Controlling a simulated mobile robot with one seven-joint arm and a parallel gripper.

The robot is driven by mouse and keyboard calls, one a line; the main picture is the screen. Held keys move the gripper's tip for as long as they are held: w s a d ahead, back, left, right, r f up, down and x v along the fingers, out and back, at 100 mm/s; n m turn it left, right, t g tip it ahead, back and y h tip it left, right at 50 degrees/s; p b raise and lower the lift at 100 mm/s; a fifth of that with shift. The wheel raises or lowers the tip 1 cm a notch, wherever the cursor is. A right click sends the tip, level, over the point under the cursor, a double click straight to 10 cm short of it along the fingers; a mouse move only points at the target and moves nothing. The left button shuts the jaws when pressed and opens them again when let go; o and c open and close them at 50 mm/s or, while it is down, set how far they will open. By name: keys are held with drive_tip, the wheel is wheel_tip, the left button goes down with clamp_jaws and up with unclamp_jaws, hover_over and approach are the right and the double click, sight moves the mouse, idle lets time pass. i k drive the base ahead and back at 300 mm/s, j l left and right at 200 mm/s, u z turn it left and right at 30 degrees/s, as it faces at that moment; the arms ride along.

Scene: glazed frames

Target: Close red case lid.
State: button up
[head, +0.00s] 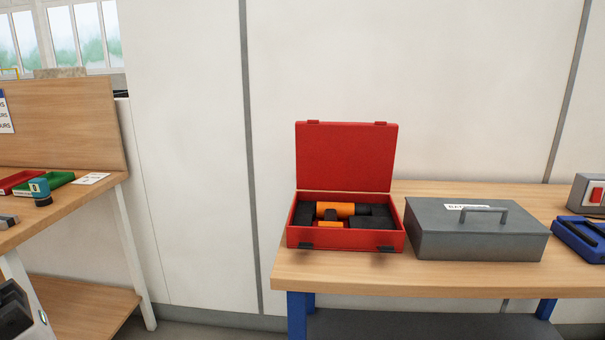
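The red case (346,238) stands on the left end of a wooden table. Its lid (346,157) is open and stands about upright at the back, near the wall. Inside the case lies an orange and black tool (335,209) among dark parts. Two dark latches show on the case's front. At the lower left corner a dark part with a pale edge shows, which may be my gripper (14,308); its fingers cannot be made out clearly. It is far from the case.
A grey metal box (476,230) with a handle stands close to the right of the case. A blue tray (582,236) and a grey switch box (588,194) are farther right. A workbench (75,200) with red and green trays stands at left. A gap separates the tables.

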sight(343, 156)
drive_tip(key=i+l, duration=0.2)
drive_tip(key=i, duration=0.85)
